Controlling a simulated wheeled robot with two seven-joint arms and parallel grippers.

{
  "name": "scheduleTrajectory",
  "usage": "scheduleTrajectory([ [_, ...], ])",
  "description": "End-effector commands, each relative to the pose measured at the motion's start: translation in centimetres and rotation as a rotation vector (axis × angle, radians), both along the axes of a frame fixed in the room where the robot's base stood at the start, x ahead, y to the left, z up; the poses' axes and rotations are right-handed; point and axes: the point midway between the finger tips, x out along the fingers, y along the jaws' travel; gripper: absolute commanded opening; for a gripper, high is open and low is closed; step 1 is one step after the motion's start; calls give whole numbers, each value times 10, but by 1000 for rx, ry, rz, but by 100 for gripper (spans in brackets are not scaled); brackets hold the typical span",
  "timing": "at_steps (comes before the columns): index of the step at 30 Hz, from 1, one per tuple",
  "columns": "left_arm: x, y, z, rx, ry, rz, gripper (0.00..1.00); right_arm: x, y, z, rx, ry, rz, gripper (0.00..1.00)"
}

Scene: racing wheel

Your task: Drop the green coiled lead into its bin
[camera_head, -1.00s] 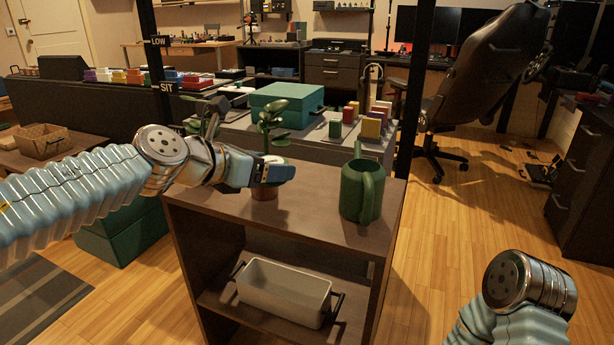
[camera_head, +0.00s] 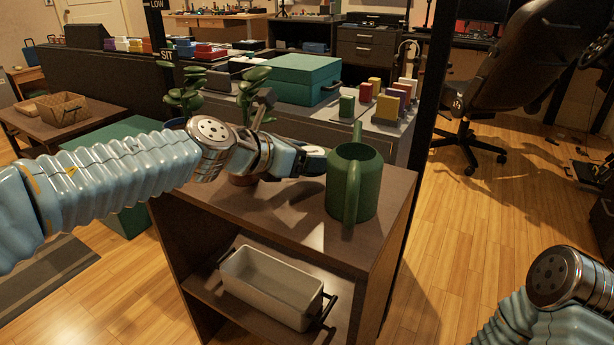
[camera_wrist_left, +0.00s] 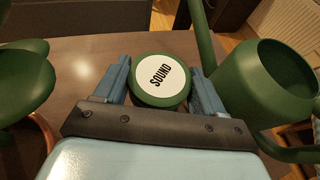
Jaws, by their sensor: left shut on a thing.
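The green coiled lead (camera_wrist_left: 160,98) shows in the left wrist view as a round green piece with a white face reading SOUND. My left gripper (camera_wrist_left: 158,85) has a finger on each side of it and is shut on it. In the head view my left gripper (camera_head: 312,162) is above the brown cabinet top, just left of a green watering can; the lead is hidden there. A pale grey bin (camera_head: 262,295) with dark handles stands on the cabinet's lower shelf and looks empty; I see no label on it. My right gripper is out of view.
The green watering can (camera_head: 354,180) stands on the cabinet top (camera_head: 300,225), close to my left gripper; it also shows in the left wrist view (camera_wrist_left: 255,85). A potted plant (camera_head: 252,85) is behind my left wrist. A teal box (camera_head: 300,78) and coloured blocks stand behind.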

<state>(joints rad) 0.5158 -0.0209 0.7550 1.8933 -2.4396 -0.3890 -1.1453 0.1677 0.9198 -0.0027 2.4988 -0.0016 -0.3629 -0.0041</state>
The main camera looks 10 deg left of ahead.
Motion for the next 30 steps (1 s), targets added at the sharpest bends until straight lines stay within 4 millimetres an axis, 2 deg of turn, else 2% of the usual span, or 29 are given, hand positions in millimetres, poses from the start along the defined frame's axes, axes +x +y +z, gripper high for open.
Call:
scheduleTrajectory([
  [1,0,0,-13,-2,3,0,38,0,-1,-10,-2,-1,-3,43],
  [4,0,0,-29,-1,4,0,38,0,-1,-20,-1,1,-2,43],
  [16,0,0,-33,-2,1,0,38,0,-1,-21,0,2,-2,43],
  [17,0,0,-31,-1,2,1,74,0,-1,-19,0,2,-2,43],
  [18,0,0,-31,-1,2,1,80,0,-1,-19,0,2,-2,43],
  [19,0,0,-31,-1,2,1,83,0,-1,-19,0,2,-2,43],
  [30,-3,3,-27,1,2,1,83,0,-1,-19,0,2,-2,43],
])
